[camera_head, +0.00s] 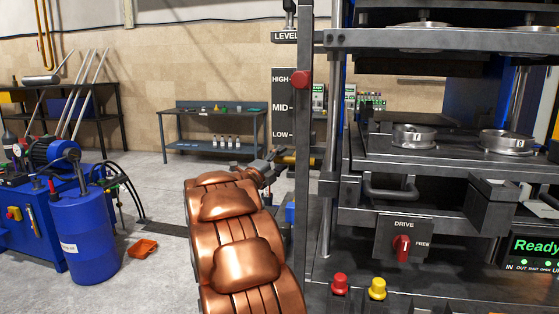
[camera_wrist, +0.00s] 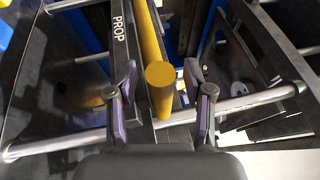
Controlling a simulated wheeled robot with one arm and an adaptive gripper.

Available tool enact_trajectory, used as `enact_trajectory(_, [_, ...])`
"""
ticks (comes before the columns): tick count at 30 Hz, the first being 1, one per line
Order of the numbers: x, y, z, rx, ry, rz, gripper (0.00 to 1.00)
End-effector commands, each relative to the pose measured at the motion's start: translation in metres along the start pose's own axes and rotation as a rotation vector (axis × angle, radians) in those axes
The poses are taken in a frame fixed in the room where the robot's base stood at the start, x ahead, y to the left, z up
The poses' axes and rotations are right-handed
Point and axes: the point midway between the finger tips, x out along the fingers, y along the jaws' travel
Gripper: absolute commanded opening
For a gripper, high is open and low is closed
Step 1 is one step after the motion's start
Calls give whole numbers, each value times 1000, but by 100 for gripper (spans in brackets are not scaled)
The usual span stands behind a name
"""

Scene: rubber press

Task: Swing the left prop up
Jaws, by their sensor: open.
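The left prop is a yellow bar (camera_wrist: 153,35) in the wrist view, running away from me beside a dark post marked PROP (camera_wrist: 118,28). Its round yellow end faces my wrist camera. My gripper (camera_wrist: 161,84) is open, with one finger on each side of this end and a visible gap on both sides. In the head view my gripper (camera_head: 272,160) is at the left side of the press, beside a small yellow piece (camera_head: 286,160), probably the prop. Much of the prop is hidden there by the press post and my gripper.
The press frame post (camera_head: 304,120) with a red knob (camera_head: 300,79) stands just right of my gripper. Grey rails (camera_wrist: 250,102) cross close to the fingers in the wrist view.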

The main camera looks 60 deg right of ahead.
Motion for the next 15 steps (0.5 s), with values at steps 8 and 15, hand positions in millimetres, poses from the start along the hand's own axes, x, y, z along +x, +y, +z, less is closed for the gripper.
enact_trajectory(8, [0,0,0,0,0,0,39])
enact_trajectory(15, [0,0,0,0,0,0,14])
